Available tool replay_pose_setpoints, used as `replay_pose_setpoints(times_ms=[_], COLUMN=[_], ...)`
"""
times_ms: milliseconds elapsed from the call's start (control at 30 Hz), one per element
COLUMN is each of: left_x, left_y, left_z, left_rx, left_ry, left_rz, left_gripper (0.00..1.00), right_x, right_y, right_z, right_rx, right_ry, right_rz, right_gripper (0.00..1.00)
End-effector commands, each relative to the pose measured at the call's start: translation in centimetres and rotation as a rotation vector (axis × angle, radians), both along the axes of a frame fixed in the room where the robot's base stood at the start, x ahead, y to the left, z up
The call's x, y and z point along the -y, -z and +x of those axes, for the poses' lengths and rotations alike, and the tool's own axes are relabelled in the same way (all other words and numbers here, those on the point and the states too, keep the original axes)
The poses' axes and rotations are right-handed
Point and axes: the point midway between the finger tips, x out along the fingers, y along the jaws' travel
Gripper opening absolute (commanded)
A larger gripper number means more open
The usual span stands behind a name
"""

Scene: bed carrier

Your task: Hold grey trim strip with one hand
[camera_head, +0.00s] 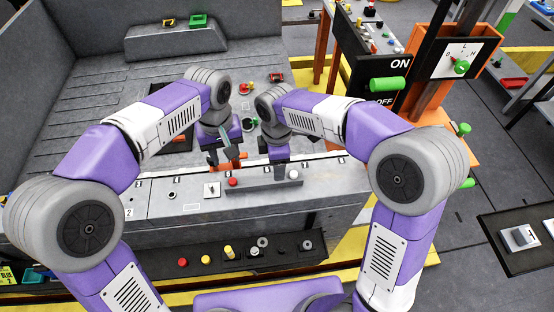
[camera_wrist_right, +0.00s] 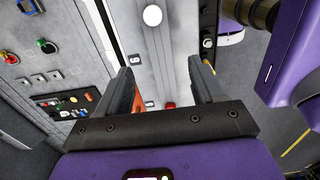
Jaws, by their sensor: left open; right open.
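A dark grey strip (camera_head: 262,186), which looks like the grey trim strip, lies along the front ledge of the console between a red knob (camera_head: 233,182) and a white knob (camera_head: 294,174). My right gripper (camera_head: 281,172) is over the ledge just behind the strip's right part. Whether either gripper touches the strip is unclear.
A dark panel (camera_head: 232,256) with several knobs runs below the ledge. An ON/OFF board with a green handle (camera_head: 387,84) stands at upper right. A grey raised block (camera_head: 175,42) with a green box (camera_head: 198,20) is at the back.

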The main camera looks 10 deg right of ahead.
Motion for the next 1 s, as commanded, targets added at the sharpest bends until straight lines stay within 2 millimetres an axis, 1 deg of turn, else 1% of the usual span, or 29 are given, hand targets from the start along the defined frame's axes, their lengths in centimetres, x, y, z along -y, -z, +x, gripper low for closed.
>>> replay_pose_setpoints(times_ms=[133, 400, 500, 667, 900, 967, 1000], left_x=[0.0, 0.0, 0.0, 0.0, 0.0, 0.0, 0.0], left_y=[0.0, 0.0, 0.0, 0.0, 0.0, 0.0, 0.0], left_z=[0.0, 0.0, 0.0, 0.0, 0.0, 0.0, 0.0], left_rx=[0.0, 0.0, 0.0, 0.0, 0.0, 0.0, 0.0], left_ry=[0.0, 0.0, 0.0, 0.0, 0.0, 0.0, 0.0], left_rz=[0.0, 0.0, 0.0, 0.0, 0.0, 0.0, 0.0], left_gripper=[0.43, 0.43, 0.43, 0.43, 0.43, 0.43, 0.43], right_x=[0.0, 0.0, 0.0, 0.1, 0.0, 0.0, 0.0], right_y=[1.4, 5.5, 6.5, 7.3, 7.3, 7.3, 7.3], right_z=[0.0, 0.0, 0.1, 0.0, 0.1, 0.1, 0.1], right_rx=[-0.003, -0.004, -0.002, -0.001, 0.0, 0.0, 0.0], right_ry=[0.01, 0.007, 0.007, 0.007, 0.007, 0.007, 0.007], right_rz=[0.0, 0.0, 0.0, 0.001, 0.001, 0.001, 0.001], right_gripper=[0.68, 0.68, 0.68, 0.68, 0.68, 0.59, 0.53])
